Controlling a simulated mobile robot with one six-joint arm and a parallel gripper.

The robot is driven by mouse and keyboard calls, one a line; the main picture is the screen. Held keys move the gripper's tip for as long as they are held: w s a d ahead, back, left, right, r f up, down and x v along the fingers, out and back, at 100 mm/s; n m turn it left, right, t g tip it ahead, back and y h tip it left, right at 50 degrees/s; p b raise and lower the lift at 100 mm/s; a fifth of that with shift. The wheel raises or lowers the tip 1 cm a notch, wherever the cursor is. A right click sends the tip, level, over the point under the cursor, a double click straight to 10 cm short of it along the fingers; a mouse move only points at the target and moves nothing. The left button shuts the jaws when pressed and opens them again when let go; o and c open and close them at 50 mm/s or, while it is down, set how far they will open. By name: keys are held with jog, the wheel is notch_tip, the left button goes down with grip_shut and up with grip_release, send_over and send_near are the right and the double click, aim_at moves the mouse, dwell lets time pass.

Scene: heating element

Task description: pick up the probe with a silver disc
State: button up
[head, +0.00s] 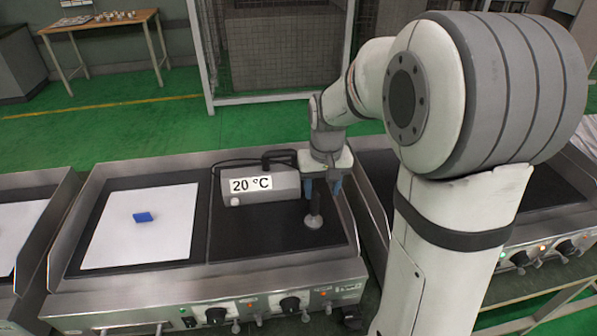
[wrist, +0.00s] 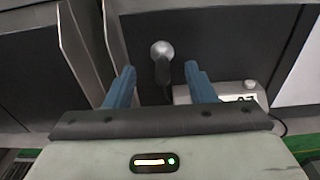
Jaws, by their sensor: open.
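The probe stands upright on the dark right-hand plate of the middle griddle. Its silver disc (head: 313,222) rests at the bottom and its dark handle (head: 316,203) points up. In the wrist view the silver disc (wrist: 162,50) and the dark handle (wrist: 162,72) show between and beyond the fingertips. My gripper (head: 323,188) is open, with blue fingers pointing down just above and around the top of the handle in the head view. In the wrist view my gripper (wrist: 157,72) has a finger on each side of the handle, with nothing clasped. Whether either finger touches it cannot be told.
A grey readout box (head: 262,187) showing 20 °C stands just left of the probe, with a dark cable behind it. Raised metal griddle walls border the plates. The dark plate front is clear.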

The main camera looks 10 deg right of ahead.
send_over(314, 205)
jog(key=w, duration=0.1)
jog(key=shift+g, duration=0.4)
jog(key=f, duration=0.5)
jog(key=shift+d+f, duration=0.2)
jog(key=shift+w+f, duration=0.15)
jog(key=shift+f, duration=0.15)
notch_tip(314, 205, down, 7)
jog(key=shift+f+p, duration=0.2)
jog(key=shift+p, duration=0.55)
jog(key=shift+c, duration=0.5)
grip_shut()
